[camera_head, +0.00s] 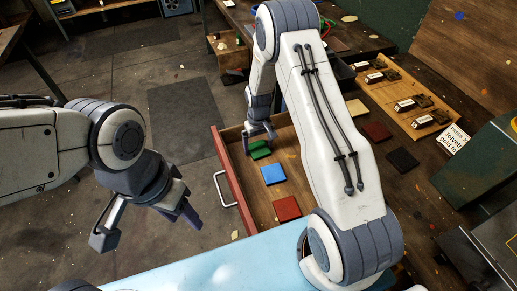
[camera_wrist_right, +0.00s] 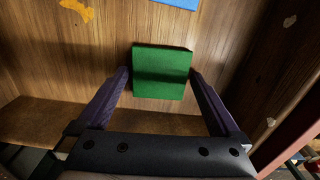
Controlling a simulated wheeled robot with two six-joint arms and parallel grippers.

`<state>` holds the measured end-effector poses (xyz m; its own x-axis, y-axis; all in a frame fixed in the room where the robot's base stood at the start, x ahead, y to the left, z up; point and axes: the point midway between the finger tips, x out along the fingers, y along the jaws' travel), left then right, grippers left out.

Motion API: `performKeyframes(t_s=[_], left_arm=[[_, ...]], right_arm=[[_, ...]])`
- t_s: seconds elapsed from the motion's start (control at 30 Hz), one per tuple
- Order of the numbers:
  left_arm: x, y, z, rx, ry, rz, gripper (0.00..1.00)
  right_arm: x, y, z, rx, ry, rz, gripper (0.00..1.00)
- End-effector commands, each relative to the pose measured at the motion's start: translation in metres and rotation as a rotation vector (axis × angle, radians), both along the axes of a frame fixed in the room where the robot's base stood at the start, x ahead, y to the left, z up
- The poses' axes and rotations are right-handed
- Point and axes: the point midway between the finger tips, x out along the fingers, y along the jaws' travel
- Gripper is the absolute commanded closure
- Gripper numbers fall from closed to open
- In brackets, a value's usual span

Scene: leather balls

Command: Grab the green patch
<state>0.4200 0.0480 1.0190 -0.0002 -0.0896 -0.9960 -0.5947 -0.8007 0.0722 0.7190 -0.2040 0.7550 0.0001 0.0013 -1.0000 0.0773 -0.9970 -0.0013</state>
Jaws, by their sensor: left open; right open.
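The green patch (camera_head: 259,149) lies flat on the wooden floor of an open drawer (camera_head: 223,170), near the drawer's far end. In the right wrist view the green patch (camera_wrist_right: 161,73) sits between the fingertips of my right gripper (camera_wrist_right: 160,78). That gripper is open, with one finger on each side of the patch; I cannot tell whether they touch it. In the head view my right gripper (camera_head: 258,133) reaches down into the drawer. My left gripper (camera_head: 147,222) is open and empty, left of the drawer.
A blue patch (camera_head: 273,174) and a red patch (camera_head: 287,209) lie in the same drawer. The drawer walls stand close around my right gripper. A dark red patch (camera_head: 376,131) and a black patch (camera_head: 402,160) lie on the bench, near a wooden tray (camera_head: 398,88) of small items.

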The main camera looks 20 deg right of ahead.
Motion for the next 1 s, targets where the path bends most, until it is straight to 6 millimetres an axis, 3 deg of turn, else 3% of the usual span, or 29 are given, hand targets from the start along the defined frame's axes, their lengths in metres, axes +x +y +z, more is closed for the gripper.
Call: performKeyframes(t_s=[0.23, 0.27, 0.4, 0.43, 0.77, 1.0], left_arm=[[0.0, 0.0, 0.0, 0.0, 0.0, 0.0, 0.5], [0.0, 0.0, 0.0, 0.0, 0.0, 0.0, 0.5], [0.0, 0.0, 0.0, 0.0, 0.0, 0.0, 0.5], [0.0, 0.0, 0.0, 0.0, 0.0, 0.0, 0.5], [0.0, 0.0, -0.001, 0.0, 0.0, 0.0, 0.5], [0.0, 0.0, -0.006, 0.0, 0.0, 0.0, 0.5]], right_arm=[[0.0, 0.0, -0.003, 0.0, -0.001, 0.0, 0.0], [0.0, 0.0, -0.003, 0.0, -0.001, 0.0, 0.08], [0.0, 0.0, -0.003, 0.0, -0.001, 0.0, 0.61], [0.0, 0.0, -0.003, 0.0, -0.001, 0.0, 0.69], [0.001, 0.0, 0.002, 0.0, -0.002, 0.0, 0.69], [0.002, 0.0, 0.031, -0.002, -0.006, 0.0, 0.69]])
